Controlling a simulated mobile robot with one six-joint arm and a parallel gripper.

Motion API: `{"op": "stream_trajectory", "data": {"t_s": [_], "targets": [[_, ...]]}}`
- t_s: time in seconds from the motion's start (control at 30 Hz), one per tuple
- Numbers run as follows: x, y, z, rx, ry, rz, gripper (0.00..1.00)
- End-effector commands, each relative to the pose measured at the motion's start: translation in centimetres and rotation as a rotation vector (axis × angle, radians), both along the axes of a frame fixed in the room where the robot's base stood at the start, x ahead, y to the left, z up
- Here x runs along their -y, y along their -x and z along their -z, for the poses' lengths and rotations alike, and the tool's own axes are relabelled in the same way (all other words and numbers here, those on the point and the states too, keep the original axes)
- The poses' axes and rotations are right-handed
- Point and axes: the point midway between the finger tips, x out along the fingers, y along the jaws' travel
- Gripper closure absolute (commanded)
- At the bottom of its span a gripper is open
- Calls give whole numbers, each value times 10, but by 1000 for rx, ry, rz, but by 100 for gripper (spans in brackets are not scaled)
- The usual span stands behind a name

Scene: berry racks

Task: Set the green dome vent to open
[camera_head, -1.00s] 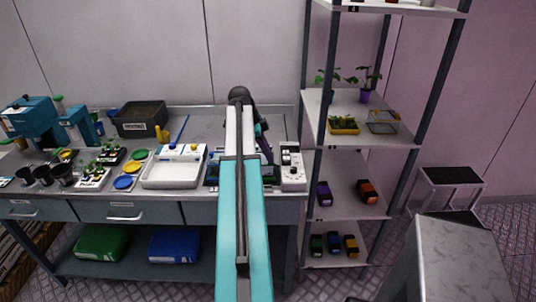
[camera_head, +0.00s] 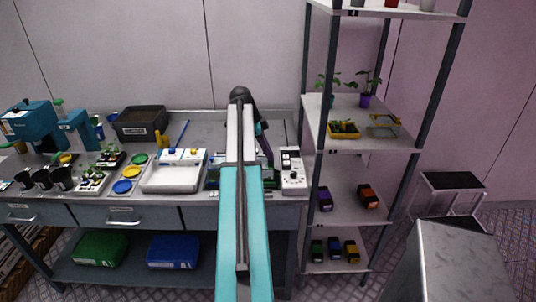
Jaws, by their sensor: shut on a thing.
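My arm reaches from the bottom of the view over the workbench (camera_head: 215,121), and its wrist bends down on the far side. My gripper (camera_head: 268,161) is at the lower end of the wrist, small and mostly hidden behind my arm. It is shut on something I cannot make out. Below it, a dark low tray (camera_head: 268,174) with some green shows on both sides of my arm. The green dome vent cannot be picked out, so whether it is open or closed cannot be told.
A white control box (camera_head: 292,178) stands right of my gripper. A white tray unit (camera_head: 172,178) and colored discs (camera_head: 126,172) lie left. A black bin (camera_head: 140,123) stands at the back. A rack (camera_head: 348,141) with plants and a clear-sided box (camera_head: 383,126) rises at the right.

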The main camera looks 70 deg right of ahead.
Motion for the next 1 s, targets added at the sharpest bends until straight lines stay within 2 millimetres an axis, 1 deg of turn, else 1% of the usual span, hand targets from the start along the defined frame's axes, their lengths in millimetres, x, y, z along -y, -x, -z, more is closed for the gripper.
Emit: {"op": "stream_trajectory", "data": {"t_s": [0.07,0.1,0.2,0.53,0.67,0.87,1.0], "targets": [[0,0,0,-1,0,0,100],[0,0,0,-1,0,0,85],[0,1,0,-1,0,0,70],[0,0,0,0,0,0,70],[0,-2,-4,0,0,0,70],[-2,-8,-18,1,2,-1,70],[-4,-13,-34,0,2,0,70]]}}
